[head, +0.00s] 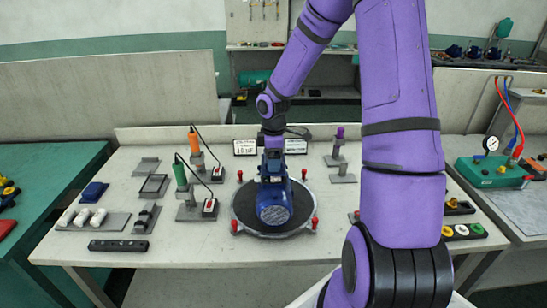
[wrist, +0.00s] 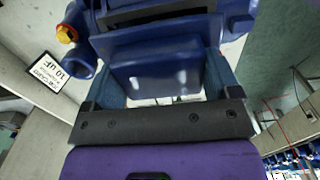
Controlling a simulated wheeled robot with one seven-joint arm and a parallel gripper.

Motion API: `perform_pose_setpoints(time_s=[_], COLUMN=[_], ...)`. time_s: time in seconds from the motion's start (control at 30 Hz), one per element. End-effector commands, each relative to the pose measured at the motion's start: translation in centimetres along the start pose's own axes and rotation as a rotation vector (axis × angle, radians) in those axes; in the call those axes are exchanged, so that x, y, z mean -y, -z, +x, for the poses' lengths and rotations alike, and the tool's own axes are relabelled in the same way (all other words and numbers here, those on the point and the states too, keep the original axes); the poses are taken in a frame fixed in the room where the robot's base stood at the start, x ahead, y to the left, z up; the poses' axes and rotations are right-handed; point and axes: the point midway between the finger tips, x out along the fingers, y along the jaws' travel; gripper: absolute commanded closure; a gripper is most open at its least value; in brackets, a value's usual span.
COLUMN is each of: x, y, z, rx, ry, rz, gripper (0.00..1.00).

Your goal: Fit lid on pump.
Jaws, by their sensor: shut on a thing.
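The blue pump (head: 274,212) lies on a round grey plate (head: 245,222) in the middle of the bench, its round grilled end facing me. My gripper (head: 272,165) points down right above the pump. In the wrist view my gripper (wrist: 158,85) is shut on a smooth blue box-shaped piece, which looks like the lid (wrist: 158,70). The blue pump body (wrist: 190,20), with a dark rectangular opening, shows just beyond the lid. Whether the lid touches the pump I cannot tell. In the head view the lid is hard to separate from pump and gripper.
Several red knobs (head: 315,223) stand around the plate's edge. Orange (head: 194,141) and green-handled (head: 180,172) tools stand in holders at left, near white cylinders (head: 82,217) and a dark blue block (head: 94,192). A white label card (head: 245,147) stands behind the pump.

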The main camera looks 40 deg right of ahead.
Motion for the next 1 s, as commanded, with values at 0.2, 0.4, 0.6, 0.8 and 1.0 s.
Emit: perform_pose_setpoints(time_s=[0.2, 0.4, 0.6, 0.8, 1.0], x=[0.0, 0.0, 0.0, 0.0, 0.0], y=[0.0, 0.0, 0.0, 0.0, 0.0], z=[0.4, 0.7, 1.1, 1.5, 1.9], rx=[0.000, 0.000, 0.000, 0.000, 0.000], ry=[0.000, 0.000, 0.000, 0.001, 0.001], rz=[0.000, -0.001, 0.000, 0.000, 0.000], gripper=[0.42, 0.42, 0.42, 0.42, 0.42])
